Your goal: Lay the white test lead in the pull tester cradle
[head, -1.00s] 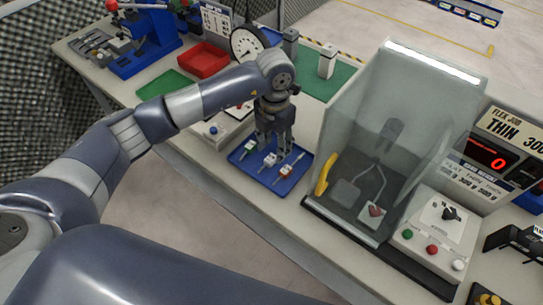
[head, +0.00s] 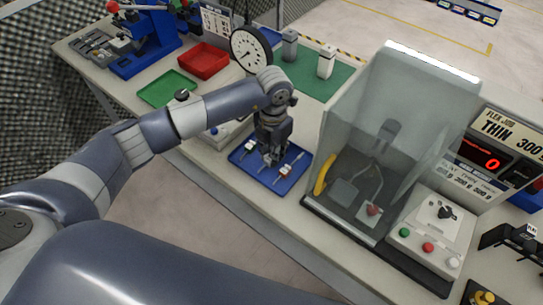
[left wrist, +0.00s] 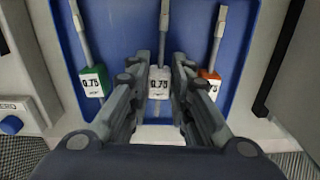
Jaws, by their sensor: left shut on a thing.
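The white test lead (left wrist: 160,82), with a 0.75 tag, stands in the middle of three leads in the blue tray (left wrist: 115,20). My left gripper (head: 269,157) is low over the blue tray, its fingers on either side of the white lead's tag. It is shut on this lead, which mostly hides behind the fingers in the head view. A green-tagged lead (left wrist: 92,82) lies to its left and an orange-tagged lead (left wrist: 209,84) to its right. My right gripper is not in view.
A clear-walled flex tester (head: 385,150) stands right of the tray, with a yellow handle (head: 324,174) near it. A button box (head: 437,232) is further right. Red (head: 204,57) and green (head: 167,88) trays lie to the left.

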